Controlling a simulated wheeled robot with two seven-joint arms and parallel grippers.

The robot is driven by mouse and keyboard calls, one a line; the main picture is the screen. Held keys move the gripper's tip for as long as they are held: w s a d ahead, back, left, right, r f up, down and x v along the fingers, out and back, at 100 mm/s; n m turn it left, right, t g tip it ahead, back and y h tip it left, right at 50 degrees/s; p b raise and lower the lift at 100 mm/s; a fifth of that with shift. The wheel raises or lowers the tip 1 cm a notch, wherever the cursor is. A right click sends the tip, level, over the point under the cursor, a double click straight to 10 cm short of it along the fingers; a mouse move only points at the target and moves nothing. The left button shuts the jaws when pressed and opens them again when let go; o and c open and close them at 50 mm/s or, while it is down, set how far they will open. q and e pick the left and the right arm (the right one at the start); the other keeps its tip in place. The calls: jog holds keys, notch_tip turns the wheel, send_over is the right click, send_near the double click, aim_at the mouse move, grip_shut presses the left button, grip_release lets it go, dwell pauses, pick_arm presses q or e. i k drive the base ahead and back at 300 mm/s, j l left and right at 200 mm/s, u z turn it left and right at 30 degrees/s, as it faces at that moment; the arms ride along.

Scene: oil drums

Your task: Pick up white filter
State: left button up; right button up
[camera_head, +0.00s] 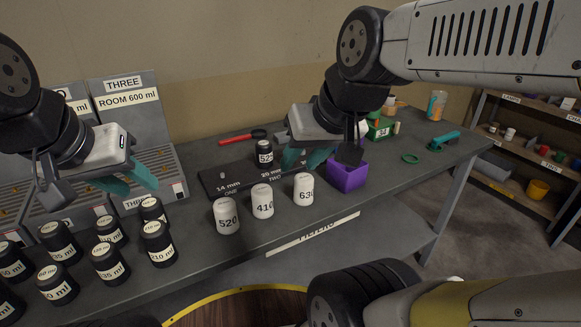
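Three white filters stand upright in a row near the table's front edge: one marked 520 (226,216), one marked 410 (262,201) and one that seems to read 630 (303,189). My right gripper (305,160) hangs behind and above the right-hand white filter, beside the purple box. Its teal fingers are apart, with nothing seen between them. My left gripper (129,182) is at the left, above the black containers and in front of the grey rack. Its teal fingers are apart and empty. Neither gripper touches a white filter.
Several black labelled containers (110,262) crowd the table's left front. A black marked tray (215,180) carries a black-and-white filter (265,153). A purple box (346,175) stands right of the white filters. A grey rack (130,115) stands behind left.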

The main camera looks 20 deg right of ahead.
aim_at(261, 194)
jog(key=i+l, duration=0.15)
jog(key=l, duration=0.25)
jog(key=i+l, duration=0.1)
jog(key=l, duration=0.35)
jog(key=i+l, duration=0.15)
jog(key=l, duration=0.25)
